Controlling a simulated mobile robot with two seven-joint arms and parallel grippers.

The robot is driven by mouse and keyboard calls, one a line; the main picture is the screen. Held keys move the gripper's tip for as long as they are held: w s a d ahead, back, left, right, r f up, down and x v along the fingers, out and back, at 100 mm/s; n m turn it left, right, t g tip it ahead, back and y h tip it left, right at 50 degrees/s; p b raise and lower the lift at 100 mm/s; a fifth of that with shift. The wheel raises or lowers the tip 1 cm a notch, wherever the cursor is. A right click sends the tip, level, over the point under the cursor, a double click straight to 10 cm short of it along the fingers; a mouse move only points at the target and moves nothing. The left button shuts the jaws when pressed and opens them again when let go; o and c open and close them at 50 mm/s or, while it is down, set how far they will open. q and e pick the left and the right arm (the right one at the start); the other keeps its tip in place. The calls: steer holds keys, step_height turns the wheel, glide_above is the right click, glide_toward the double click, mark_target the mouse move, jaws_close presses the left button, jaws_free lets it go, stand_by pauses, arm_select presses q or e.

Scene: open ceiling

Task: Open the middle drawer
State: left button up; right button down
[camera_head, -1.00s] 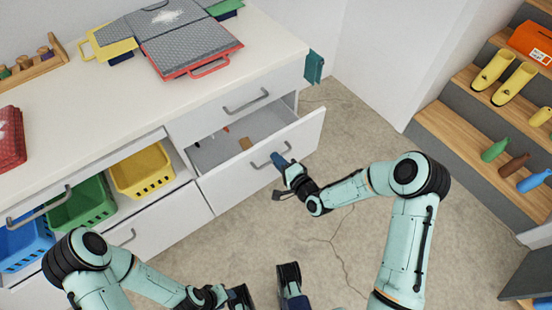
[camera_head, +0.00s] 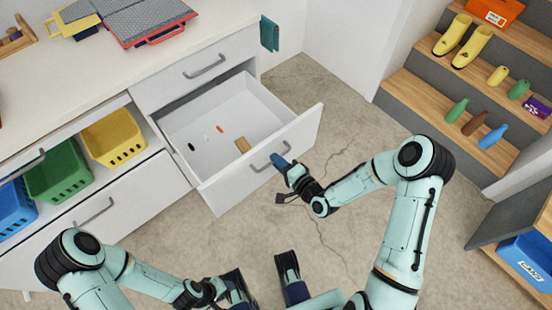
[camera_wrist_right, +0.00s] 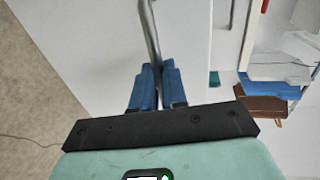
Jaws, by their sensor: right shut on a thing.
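The middle drawer (camera_head: 262,172) is a white drawer below the top drawer (camera_head: 196,80) of the white cabinet, and it stands pulled well out. Its grey bar handle (camera_head: 264,163) is on the front panel. My right gripper (camera_head: 280,160) is at that handle with its blue fingers shut on it. In the right wrist view the blue fingers (camera_wrist_right: 154,75) close around the grey handle bar (camera_wrist_right: 149,28). My left gripper (camera_head: 262,290) is low in the head view, over the floor, with two dark fingers spread apart and nothing between them.
Several small items, including a brown block (camera_head: 242,145), lie in the drawer. Yellow (camera_head: 113,138) and green (camera_head: 58,170) baskets sit in the open shelf at left. Wooden steps (camera_head: 430,97) with boots and bottles stand at right. Floor between is clear.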

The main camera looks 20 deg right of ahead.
arm_select(q)
steer(key=shift+s+d, duration=0.1)
steer(key=shift+s, duration=0.15)
arm_select(e)
steer(key=shift+s+d, duration=0.1)
steer(key=shift+s, duration=0.2)
steer(key=c, duration=1.2)
jaws_free()
arm_select(q)
steer(key=r+p, duration=0.1)
steer(key=s+r+p, duration=0.1)
steer(key=p, duration=0.1)
steer(key=shift+s+r+g, duration=0.15)
steer(key=shift+r+g, duration=0.15)
arm_select(e)
steer(key=v, duration=1.3)
steer(key=shift+s, duration=0.2)
